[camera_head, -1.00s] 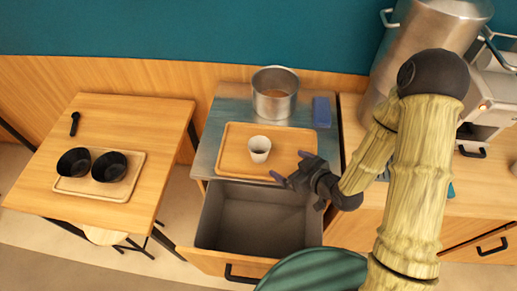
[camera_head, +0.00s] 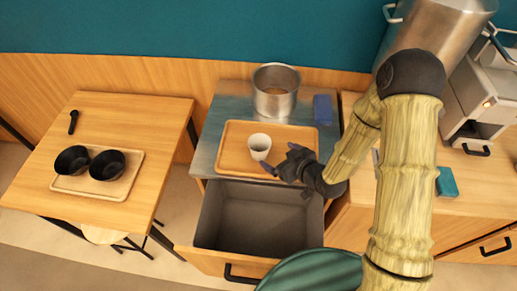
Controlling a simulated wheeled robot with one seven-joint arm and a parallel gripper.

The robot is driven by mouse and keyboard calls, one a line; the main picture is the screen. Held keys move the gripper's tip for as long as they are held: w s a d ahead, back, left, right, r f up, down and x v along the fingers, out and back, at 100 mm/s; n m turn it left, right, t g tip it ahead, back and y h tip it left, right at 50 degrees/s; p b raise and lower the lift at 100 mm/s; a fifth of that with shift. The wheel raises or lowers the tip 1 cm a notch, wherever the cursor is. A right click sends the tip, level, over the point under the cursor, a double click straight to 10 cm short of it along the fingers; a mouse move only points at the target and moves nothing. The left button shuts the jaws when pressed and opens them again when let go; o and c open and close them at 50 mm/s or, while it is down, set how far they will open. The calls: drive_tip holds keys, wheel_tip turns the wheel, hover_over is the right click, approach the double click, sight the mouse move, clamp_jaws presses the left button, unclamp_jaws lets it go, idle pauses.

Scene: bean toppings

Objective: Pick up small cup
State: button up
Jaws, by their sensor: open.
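A small white cup (camera_head: 259,147) stands upright on a wooden tray (camera_head: 234,161) on the metal counter. My gripper (camera_head: 279,157) is just to the right of the cup, over the tray's right part, with its dark fingers pointing left toward the cup. The gripper is open and holds nothing. One finger comes close to the cup's lower right side; I cannot tell whether it touches.
A metal pot (camera_head: 275,92) stands behind the tray, with a blue block (camera_head: 323,110) to its right. An open empty drawer (camera_head: 259,216) juts out below the counter. At left, a table (camera_head: 128,115) holds two black bowls (camera_head: 107,166) on a board.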

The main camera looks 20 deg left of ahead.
sight(267, 150)
drive_tip(key=p+x, duration=0.1)
drive_tip(key=x, duration=0.5)
drive_tip(key=shift+s+a+p, duration=0.1)
drive_tip(key=shift+a+p, duration=0.1)
drive_tip(key=shift+p, duration=0.1)
drive_tip(key=shift+a+f, duration=0.1)
drive_tip(key=shift+a, duration=0.05)
drive_tip(key=p+x, duration=0.2)
drive_tip(key=x, duration=0.1)
drive_tip(key=shift+w+a+f, duration=0.2)
drive_tip(key=shift+w+a, duration=0.05)
drive_tip(key=shift+w, duration=0.05)
drive_tip(key=shift+w+a+f+p, duration=0.25)
drive_tip(key=shift+a+f+p, duration=0.05)
drive_tip(key=shift+a+f, duration=0.1)
drive_tip(key=shift+s+r, duration=0.1)
drive_tip(key=c, duration=1.1)
